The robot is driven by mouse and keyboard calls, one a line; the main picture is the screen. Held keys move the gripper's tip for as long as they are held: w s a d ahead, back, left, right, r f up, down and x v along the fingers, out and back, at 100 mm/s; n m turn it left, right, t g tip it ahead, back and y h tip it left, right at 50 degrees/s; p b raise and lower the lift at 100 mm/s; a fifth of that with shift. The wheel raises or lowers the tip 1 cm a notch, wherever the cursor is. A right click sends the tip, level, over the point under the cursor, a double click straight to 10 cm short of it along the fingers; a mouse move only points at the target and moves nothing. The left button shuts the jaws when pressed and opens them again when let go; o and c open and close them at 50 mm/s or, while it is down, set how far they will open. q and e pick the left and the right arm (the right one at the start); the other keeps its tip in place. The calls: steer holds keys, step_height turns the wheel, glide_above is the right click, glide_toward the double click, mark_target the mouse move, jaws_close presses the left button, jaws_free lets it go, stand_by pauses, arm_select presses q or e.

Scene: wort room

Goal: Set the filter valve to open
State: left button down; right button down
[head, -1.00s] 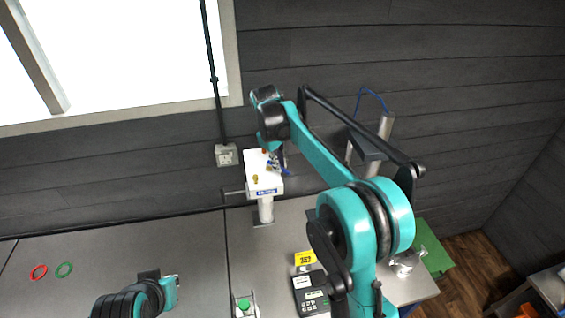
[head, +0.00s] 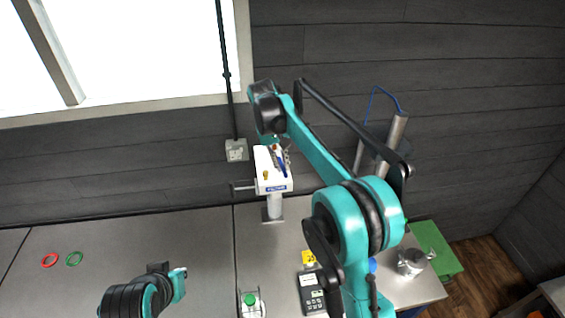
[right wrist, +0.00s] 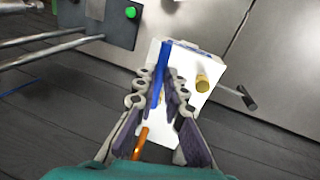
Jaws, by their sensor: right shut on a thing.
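The filter valve sits on a white box (head: 266,178) with a blue label, on a grey post above the bench. Its blue lever (head: 283,168) runs roughly along the box towards the label end. My right gripper (head: 279,149) is over the top of the box, partly hidden by its own arm. In the right wrist view, my right gripper (right wrist: 163,98) is shut on the blue lever (right wrist: 161,70), with a finger on each side. My left gripper (head: 181,284) is low over the bench at the left, empty-looking, its fingertips too small to read.
Brass fittings (right wrist: 203,83) stand on the box beside the lever. A side handle (head: 243,186) sticks out left. A green-capped bottle (head: 250,300), a black meter (head: 312,292) and a metal pot (head: 411,262) stand on the bench.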

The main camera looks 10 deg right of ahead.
stand_by(0.3)
steer(key=c, duration=1.6)
jaws_free()
steer(key=shift+r, duration=0.1)
steer(key=r, duration=0.4)
steer(key=a+r, duration=0.1)
steer(key=r, duration=0.2)
steer(key=a+r, duration=0.1)
steer(key=r, duration=0.3)
steer(key=shift+s+a+r, duration=0.1)
steer(key=shift+a+r, duration=0.1)
steer(key=shift+r, duration=0.15)
steer(key=shift+f, duration=0.1)
